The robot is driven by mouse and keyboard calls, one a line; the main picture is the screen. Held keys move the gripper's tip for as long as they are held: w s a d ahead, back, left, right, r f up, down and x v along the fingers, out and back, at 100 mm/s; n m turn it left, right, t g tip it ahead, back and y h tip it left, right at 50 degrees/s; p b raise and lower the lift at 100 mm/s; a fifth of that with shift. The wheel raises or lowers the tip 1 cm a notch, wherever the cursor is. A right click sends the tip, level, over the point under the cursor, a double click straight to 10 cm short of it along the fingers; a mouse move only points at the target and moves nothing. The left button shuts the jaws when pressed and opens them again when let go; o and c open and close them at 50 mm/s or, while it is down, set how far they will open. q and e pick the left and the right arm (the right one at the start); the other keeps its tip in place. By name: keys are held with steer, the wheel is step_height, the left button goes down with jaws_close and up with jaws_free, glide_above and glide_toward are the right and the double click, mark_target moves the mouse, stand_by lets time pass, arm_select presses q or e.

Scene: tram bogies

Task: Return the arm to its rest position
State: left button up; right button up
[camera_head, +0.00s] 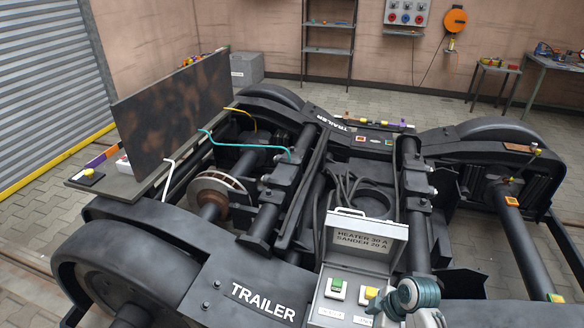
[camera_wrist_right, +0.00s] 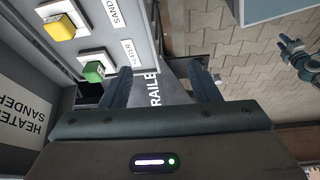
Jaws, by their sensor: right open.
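My right gripper (camera_wrist_right: 160,70) shows in the right wrist view with its two dark fingers apart and nothing between them. It is beside the grey control box (camera_wrist_right: 150,22), over the dark frame with white lettering. In the head view a grey and teal part of my arm (camera_head: 415,293) is at the lower right, in front of the control box (camera_head: 318,300); the fingers cannot be made out there. The box has a green button (camera_head: 337,283) and a yellow button (camera_head: 371,293), and its lid (camera_head: 366,236) stands open. My left gripper is not seen.
The black trailer bogie (camera_head: 215,285) fills the middle. A dark upright panel (camera_head: 175,112) stands on a shelf at the left. Cables hang over the bogie. A workbench (camera_head: 555,64) and a small stool (camera_head: 495,68) are at the back right. Paved floor is clear behind the bogie.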

steer(key=s+d+r+m+t+h, duration=0.1)
steer(key=s+d+r+m+h, duration=0.25)
steer(key=s+m, duration=0.5)
steer(key=s+d+r+m+t+h, duration=0.15)
steer(key=s+d+m, duration=0.3)
steer(key=s, duration=0.75)
step_height(320, 180, down, 30)
steer(key=d+g, duration=0.2)
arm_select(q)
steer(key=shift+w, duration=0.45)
arm_select(e)
steer(key=s+d+f+g, duration=0.1)
steer(key=s+f, duration=1.7)
steer(key=shift+s+f+m, duration=0.15)
steer(key=shift+f+m, duration=0.05)
steer(key=shift+m, duration=0.1)
steer(key=shift+d, duration=0.1)
